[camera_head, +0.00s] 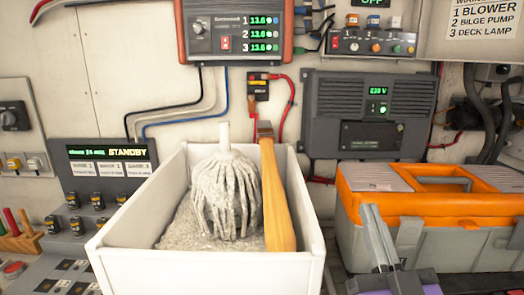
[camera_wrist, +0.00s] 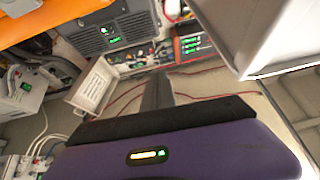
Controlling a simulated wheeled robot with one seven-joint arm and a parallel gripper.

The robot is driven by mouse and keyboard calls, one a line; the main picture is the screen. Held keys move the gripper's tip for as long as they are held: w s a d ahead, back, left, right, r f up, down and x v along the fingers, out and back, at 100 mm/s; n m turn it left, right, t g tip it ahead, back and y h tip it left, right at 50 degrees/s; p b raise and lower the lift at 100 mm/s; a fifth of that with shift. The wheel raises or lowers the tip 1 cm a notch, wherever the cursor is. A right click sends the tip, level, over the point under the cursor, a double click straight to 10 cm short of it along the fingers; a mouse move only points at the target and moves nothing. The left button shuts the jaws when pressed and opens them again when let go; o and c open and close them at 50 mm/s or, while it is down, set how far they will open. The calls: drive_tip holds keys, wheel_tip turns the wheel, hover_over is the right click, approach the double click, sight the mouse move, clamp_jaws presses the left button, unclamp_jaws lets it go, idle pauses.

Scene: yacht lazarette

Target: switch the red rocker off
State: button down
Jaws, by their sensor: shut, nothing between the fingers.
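The red rocker (camera_head: 226,42) is a small switch on the front of a grey, red-edged panel (camera_head: 262,30) high on the back wall. It sits below a round knob and left of three green readouts. I cannot tell which way it is tipped. The panel also shows in the wrist view (camera_wrist: 193,46), where the rocker is too small to make out. My gripper (camera_head: 371,211) is low in front of the toolbox, right of and well below the rocker. In the wrist view its grey fingers (camera_wrist: 158,92) are together and empty, beyond the purple body.
A white bin (camera_head: 205,272) holding a mop head and a wooden-handled tool stands before the wall. An orange-lidded toolbox (camera_head: 452,210) is at right. A grey inverter (camera_head: 368,112) and a knob panel (camera_head: 372,42) are on the wall. Cables hang below the red-edged panel.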

drive_tip(key=s+d+f+g, duration=0.1)
drive_tip(key=s+f+g, duration=0.3)
drive_tip(key=s+f, duration=0.9)
drive_tip(key=s+d+f+g+h, duration=0.1)
drive_tip(key=s+f+g, duration=0.4)
drive_tip(key=s+f, duration=0.9)
drive_tip(key=s+d, duration=0.1)
drive_tip(key=s, duration=0.7)
drive_tip(key=shift+s+m, duration=0.2)
drive_tip(key=shift+m, duration=0.1)
